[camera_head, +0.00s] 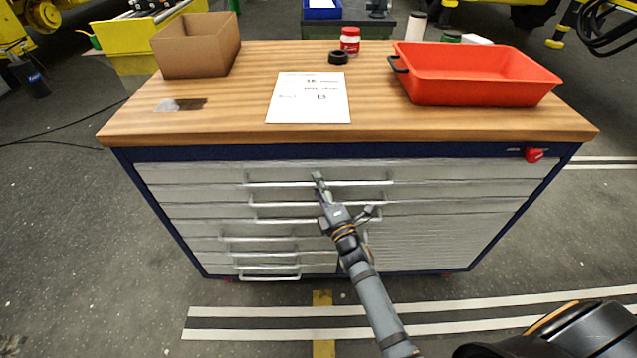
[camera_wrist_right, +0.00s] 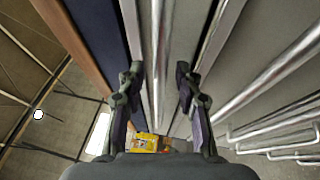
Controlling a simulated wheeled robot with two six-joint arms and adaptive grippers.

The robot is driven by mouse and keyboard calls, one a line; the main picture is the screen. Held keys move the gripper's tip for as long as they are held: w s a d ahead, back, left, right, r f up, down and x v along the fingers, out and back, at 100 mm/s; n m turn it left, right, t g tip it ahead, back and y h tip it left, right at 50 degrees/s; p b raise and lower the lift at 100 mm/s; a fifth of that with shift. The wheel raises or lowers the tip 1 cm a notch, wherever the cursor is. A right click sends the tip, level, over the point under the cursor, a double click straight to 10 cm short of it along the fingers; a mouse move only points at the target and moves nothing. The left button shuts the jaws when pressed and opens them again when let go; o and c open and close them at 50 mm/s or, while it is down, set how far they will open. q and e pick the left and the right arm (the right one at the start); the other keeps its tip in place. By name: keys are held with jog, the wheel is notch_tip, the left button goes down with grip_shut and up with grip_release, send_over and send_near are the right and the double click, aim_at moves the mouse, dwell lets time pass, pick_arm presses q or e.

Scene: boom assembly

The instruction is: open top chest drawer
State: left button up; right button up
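The chest is a blue workbench cabinet with a stack of grey drawers and long bar handles. The top drawer (camera_head: 450,170) is flush with the front, just under the wooden top. Its handle (camera_head: 275,183) runs across the middle of the drawer front. My right gripper (camera_head: 319,178) is at this handle. In the right wrist view my right gripper (camera_wrist_right: 158,85) is open, with a bright handle bar (camera_wrist_right: 156,45) running between its two fingers. Contact between fingers and bar cannot be told. My left gripper is not in view.
Lower drawer handles (camera_head: 270,278) project below. On the wooden top (camera_head: 210,130) are a cardboard box (camera_head: 195,50), a paper sheet (camera_head: 308,98), a red tray (camera_head: 475,78), a red-labelled jar (camera_head: 350,40) and a black ring (camera_head: 338,57). A red knob (camera_head: 534,155) sits at the upper right.

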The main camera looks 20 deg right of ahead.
jog(key=shift+w, duration=0.15)
grip_shut()
jog(key=shift+f, duration=0.1)
dwell(0.5)
